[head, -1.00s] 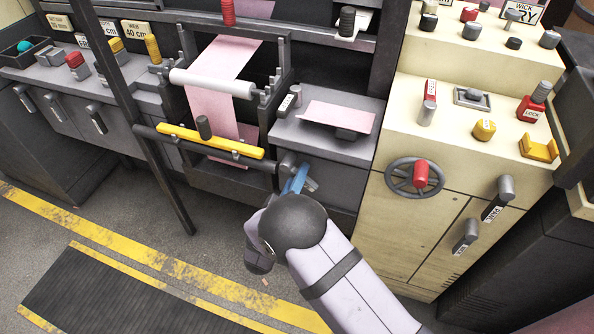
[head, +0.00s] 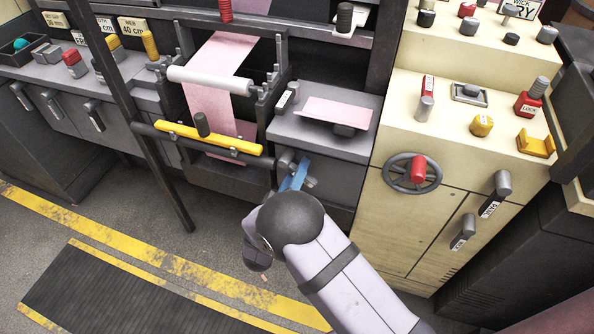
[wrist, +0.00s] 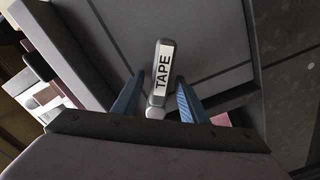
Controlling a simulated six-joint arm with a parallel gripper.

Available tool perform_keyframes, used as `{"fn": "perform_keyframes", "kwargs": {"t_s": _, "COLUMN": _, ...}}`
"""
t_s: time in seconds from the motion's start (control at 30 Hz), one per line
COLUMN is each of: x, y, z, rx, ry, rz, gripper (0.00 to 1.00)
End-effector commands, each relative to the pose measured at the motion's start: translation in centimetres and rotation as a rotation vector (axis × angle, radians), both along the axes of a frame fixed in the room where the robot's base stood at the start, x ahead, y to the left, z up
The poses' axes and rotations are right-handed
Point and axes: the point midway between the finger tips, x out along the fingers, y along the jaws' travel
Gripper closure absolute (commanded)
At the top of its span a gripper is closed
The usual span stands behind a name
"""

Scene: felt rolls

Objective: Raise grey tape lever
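The grey tape lever (wrist: 162,72) shows in the wrist view with a white label reading TAPE. It stands between the two blue fingers of my gripper (wrist: 158,92), with a visible gap on each side. The gripper is open around the lever and not closed on it. In the head view my gripper (head: 297,174) is at the grey machine's front, below the shelf with the pink sheet. Part of the lever (head: 311,183) shows just right of the blue fingers; the rest is hidden behind them.
A yellow bar (head: 208,138) runs across the machine left of my gripper. A handwheel (head: 412,174) with a red knob is on the cream cabinet to the right, with grey levers (head: 496,194) beyond it. The floor in front is open.

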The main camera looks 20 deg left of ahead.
Motion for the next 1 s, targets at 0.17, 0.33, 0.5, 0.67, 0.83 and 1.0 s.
{"fn": "perform_keyframes", "kwargs": {"t_s": 0.17, "x": -1.7, "y": 0.1, "z": 0.0, "rx": -0.002, "ry": 0.001, "rz": 0.004, "gripper": 0.61}}
{"fn": "perform_keyframes", "kwargs": {"t_s": 0.33, "x": -4.1, "y": 0.2, "z": 0.0, "rx": -0.002, "ry": 0.000, "rz": 0.005, "gripper": 0.61}}
{"fn": "perform_keyframes", "kwargs": {"t_s": 0.5, "x": -6.1, "y": 0.1, "z": 0.0, "rx": -0.001, "ry": 0.001, "rz": 0.003, "gripper": 0.61}}
{"fn": "perform_keyframes", "kwargs": {"t_s": 0.67, "x": -7.0, "y": 0.0, "z": 0.0, "rx": -0.001, "ry": -0.001, "rz": 0.001, "gripper": 0.61}}
{"fn": "perform_keyframes", "kwargs": {"t_s": 0.83, "x": -7.2, "y": 0.0, "z": 0.0, "rx": -0.001, "ry": 0.000, "rz": 0.000, "gripper": 0.61}}
{"fn": "perform_keyframes", "kwargs": {"t_s": 1.0, "x": -7.1, "y": 0.0, "z": 0.0, "rx": -0.001, "ry": 0.000, "rz": 0.000, "gripper": 0.61}}
